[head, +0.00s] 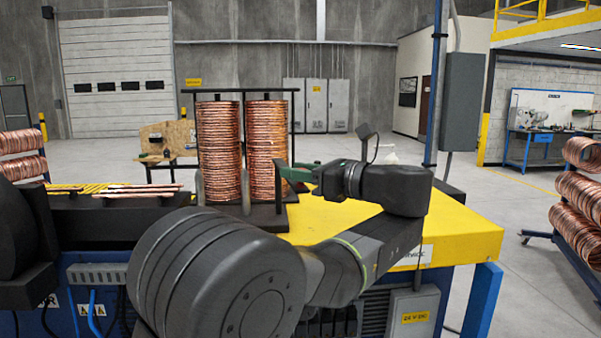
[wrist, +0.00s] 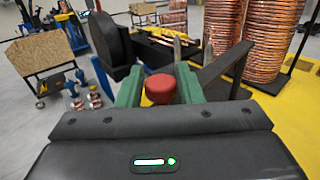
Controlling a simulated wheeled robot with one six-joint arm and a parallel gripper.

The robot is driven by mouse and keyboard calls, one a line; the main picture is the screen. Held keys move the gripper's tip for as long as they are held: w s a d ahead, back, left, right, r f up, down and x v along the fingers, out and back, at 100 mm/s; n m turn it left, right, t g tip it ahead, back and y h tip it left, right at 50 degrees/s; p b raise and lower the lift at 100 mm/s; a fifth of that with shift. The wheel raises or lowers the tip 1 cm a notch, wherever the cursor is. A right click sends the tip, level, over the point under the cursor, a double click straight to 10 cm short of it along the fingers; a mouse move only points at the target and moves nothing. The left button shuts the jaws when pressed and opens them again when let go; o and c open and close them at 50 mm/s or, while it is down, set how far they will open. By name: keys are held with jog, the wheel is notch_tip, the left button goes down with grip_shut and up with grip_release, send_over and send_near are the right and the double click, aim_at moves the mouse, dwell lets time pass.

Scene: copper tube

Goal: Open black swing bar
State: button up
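My gripper (wrist: 158,82) has two green fingers set apart. A round red piece (wrist: 160,89) sits between them near the palm; I cannot tell whether they touch it or what it belongs to. In the head view my gripper (head: 297,172) is in front of the right copper coil stack, pointing left. A thin black upright bar (head: 278,188) shows at the fingertips. In the wrist view a black slanted bar (wrist: 222,67) stands just right of the right finger; contact is unclear. A black crossbar (head: 240,91) runs above the two coil stacks. I cannot tell which bar is the swing bar.
Two tall copper coil stacks (head: 219,150) stand behind my gripper. The yellow tabletop (head: 455,232) is clear to the right. Loose copper tubes (head: 137,190) lie on a black machine at left. More coils hang on a rack (head: 580,205) at far right.

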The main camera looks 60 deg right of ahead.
jog(key=shift+o, duration=1.1)
jog(key=shift+f, duration=0.1)
jog(key=shift+s, duration=0.2)
jog(key=s+b, duration=0.2)
jog(key=s, duration=1.1)
jog(key=shift+s+a+b, duration=0.15)
jog(key=shift+s+b, duration=0.05)
jog(key=shift+b, duration=0.15)
jog(key=w+p, duration=0.2)
jog(key=w, duration=1.1)
jog(key=shift+w+p, duration=0.35)
jog(key=shift+w, duration=0.05)
